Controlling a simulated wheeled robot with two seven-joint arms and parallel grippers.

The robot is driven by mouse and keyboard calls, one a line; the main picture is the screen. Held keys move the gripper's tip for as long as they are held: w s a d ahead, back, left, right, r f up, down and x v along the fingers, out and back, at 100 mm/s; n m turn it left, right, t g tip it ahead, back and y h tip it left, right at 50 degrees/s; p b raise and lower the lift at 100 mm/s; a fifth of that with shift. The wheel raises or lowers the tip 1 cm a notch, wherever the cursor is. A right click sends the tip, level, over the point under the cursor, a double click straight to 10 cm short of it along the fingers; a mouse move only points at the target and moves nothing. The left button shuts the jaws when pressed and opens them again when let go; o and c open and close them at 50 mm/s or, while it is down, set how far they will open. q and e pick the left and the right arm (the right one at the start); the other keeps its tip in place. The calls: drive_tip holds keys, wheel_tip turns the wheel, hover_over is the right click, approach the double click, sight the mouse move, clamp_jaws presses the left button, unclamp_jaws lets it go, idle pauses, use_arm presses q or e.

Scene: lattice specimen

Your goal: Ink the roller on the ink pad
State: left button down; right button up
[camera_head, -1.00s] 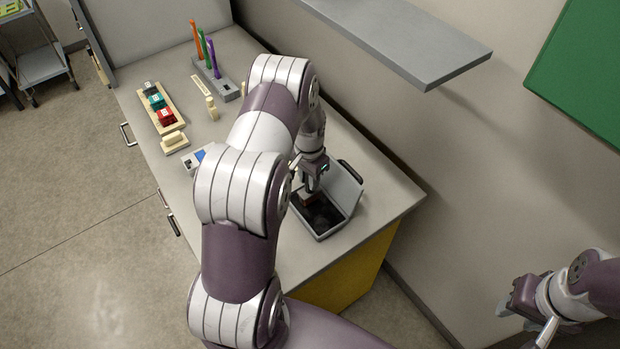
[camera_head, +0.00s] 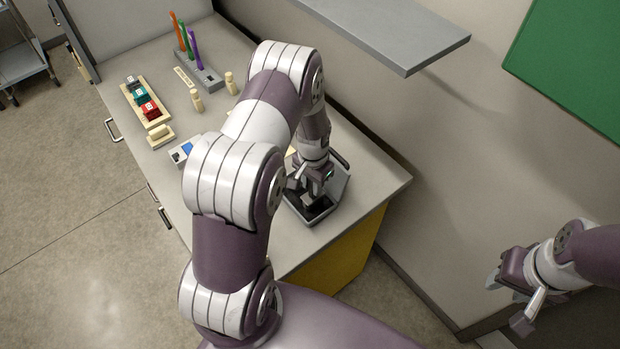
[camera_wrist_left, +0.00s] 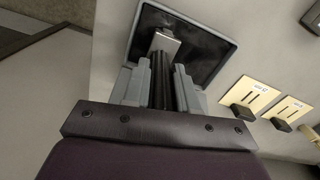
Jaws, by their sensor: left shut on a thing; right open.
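The ink pad is a dark pad in a grey case, near the front right of the counter; its rim shows in the head view (camera_head: 322,219) and its dark surface in the left wrist view (camera_wrist_left: 203,52). My left gripper (camera_head: 312,193) points down over it. In the left wrist view my left gripper (camera_wrist_left: 156,82) is shut on the roller's black handle (camera_wrist_left: 161,85), with a pale metal part (camera_wrist_left: 165,42) beyond it over the pad. Whether the roller touches the pad is unclear. My right gripper (camera_head: 507,289) is open and empty, off the counter at the right.
A wooden tray (camera_head: 129,94) with coloured blocks, a grey rack (camera_head: 208,78) with several coloured sticks, and two wooden pegs (camera_head: 196,100) stand on the far counter. A shelf (camera_head: 400,35) overhangs at the right. Labelled slotted plates (camera_wrist_left: 250,92) lie beside the pad.

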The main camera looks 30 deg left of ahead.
use_arm(q)
drive_tip(key=shift+a+r+p, duration=0.1)
drive_tip(key=shift+r+p, duration=0.2)
drive_tip(key=shift+r, duration=0.05)
wheel_tip(320, 180, up, 6)
drive_tip(key=p, duration=0.5)
drive_tip(key=shift+r, duration=0.25)
drive_tip(key=shift+f, duration=0.1)
drive_tip(key=shift+f, duration=0.1)
